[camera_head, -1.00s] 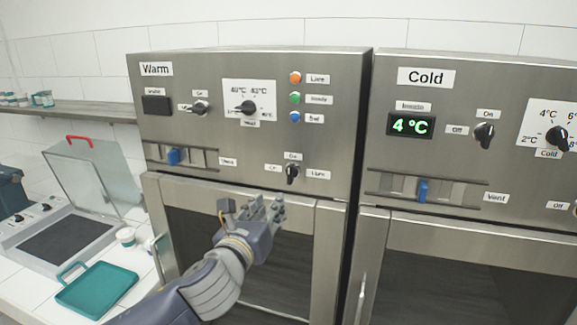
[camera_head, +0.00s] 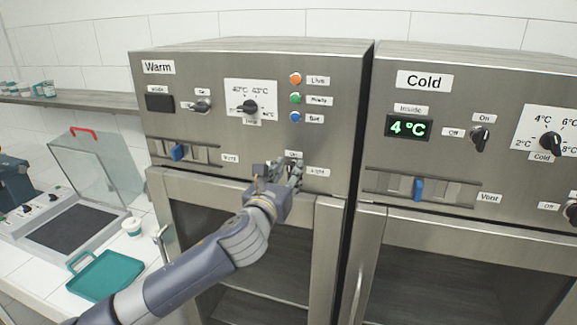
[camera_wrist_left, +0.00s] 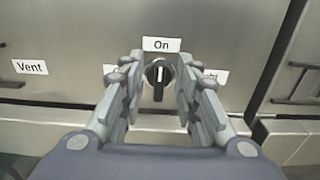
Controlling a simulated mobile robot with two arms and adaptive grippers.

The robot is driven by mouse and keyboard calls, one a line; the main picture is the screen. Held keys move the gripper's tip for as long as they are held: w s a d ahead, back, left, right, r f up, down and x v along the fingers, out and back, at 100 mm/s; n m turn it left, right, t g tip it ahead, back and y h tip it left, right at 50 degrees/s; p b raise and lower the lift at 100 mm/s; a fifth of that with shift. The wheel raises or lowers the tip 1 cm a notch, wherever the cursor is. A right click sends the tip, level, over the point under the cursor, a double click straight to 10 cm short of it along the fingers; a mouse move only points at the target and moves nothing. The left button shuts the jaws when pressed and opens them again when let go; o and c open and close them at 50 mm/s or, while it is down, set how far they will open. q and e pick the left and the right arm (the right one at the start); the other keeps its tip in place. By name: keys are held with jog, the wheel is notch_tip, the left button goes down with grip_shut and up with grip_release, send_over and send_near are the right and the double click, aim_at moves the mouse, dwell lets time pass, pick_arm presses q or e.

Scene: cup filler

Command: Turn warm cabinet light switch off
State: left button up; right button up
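The warm cabinet (camera_head: 185,75) has a grey metal front panel. Its light switch, a black rotary knob (camera_wrist_left: 158,73), sits under the "On" label (camera_wrist_left: 161,44) in the left wrist view, with its white pointer line vertical, toward "On". My left gripper (camera_wrist_left: 157,100) is open, its two fingers on either side of the knob in that view. Contact with the knob cannot be told. In the head view the left gripper (camera_head: 280,175) covers most of the knob, beside the "Light" label (camera_head: 318,172). My right gripper is not in view.
The cold cabinet (camera_head: 430,140) stands to the right, its display reading 4 °C. On the warm panel are a blue vent slider (camera_head: 178,152), another knob (camera_head: 201,106) and a temperature dial (camera_head: 250,106). A green tray (camera_head: 105,275) lies on the counter at left.

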pick_arm(q)
jog(key=shift+w+d, duration=0.15)
jog(key=shift+w, duration=0.45)
jog(key=shift+c, duration=0.2)
grip_shut()
